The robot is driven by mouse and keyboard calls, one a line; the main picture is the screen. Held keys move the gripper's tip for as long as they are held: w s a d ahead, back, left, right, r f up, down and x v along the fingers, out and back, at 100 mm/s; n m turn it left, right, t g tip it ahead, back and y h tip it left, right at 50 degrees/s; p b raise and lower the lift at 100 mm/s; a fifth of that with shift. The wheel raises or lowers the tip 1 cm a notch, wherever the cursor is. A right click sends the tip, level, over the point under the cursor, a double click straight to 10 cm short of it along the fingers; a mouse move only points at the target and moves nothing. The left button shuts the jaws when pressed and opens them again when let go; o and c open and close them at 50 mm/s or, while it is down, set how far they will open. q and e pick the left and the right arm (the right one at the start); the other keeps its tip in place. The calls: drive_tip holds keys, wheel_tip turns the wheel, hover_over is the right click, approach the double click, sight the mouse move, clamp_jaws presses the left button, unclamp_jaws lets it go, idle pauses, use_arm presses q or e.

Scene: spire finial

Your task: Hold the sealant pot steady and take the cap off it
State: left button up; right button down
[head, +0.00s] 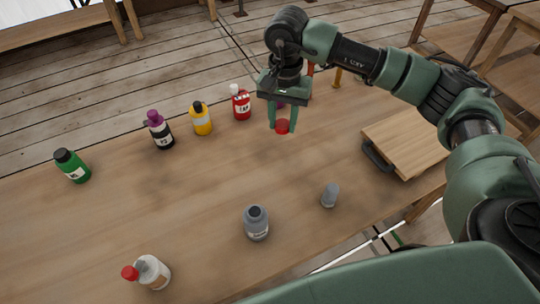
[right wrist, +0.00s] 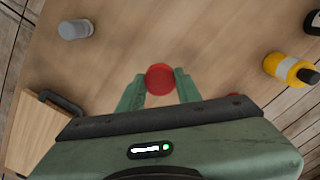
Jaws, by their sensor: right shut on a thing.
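My right gripper (head: 283,128) is shut on a small round red piece (head: 283,126) that looks like a cap, held over the table. In the right wrist view the red piece (right wrist: 160,78) sits between the fingertips of my right gripper (right wrist: 160,88). A grey pot (head: 256,223) stands upright near the front of the table, its top dark and seemingly open. A small grey cap-like cylinder (head: 330,195) stands apart to its right; it also shows in the right wrist view (right wrist: 75,29). I cannot read which container is the sealant pot. My left gripper is not in view.
Green (head: 73,166), black-and-purple (head: 160,131), yellow (head: 201,119) and red (head: 241,103) bottles stand along the table's far side. A wooden board with a dark handle (head: 408,140) lies right. The table's middle is clear.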

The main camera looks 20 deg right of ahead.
sight(280, 164)
wheel_tip(280, 164, down, 14)
drive_tip(key=p, duration=0.2)
drive_tip(key=shift+f+p, duration=0.2)
drive_tip(key=shift+p, duration=0.1)
drive_tip(key=shift+f, duration=0.35)
drive_tip(key=shift+f, duration=0.2)
drive_tip(key=c, duration=1)
unclamp_jaws()
drive_tip(key=shift+o, duration=0.2)
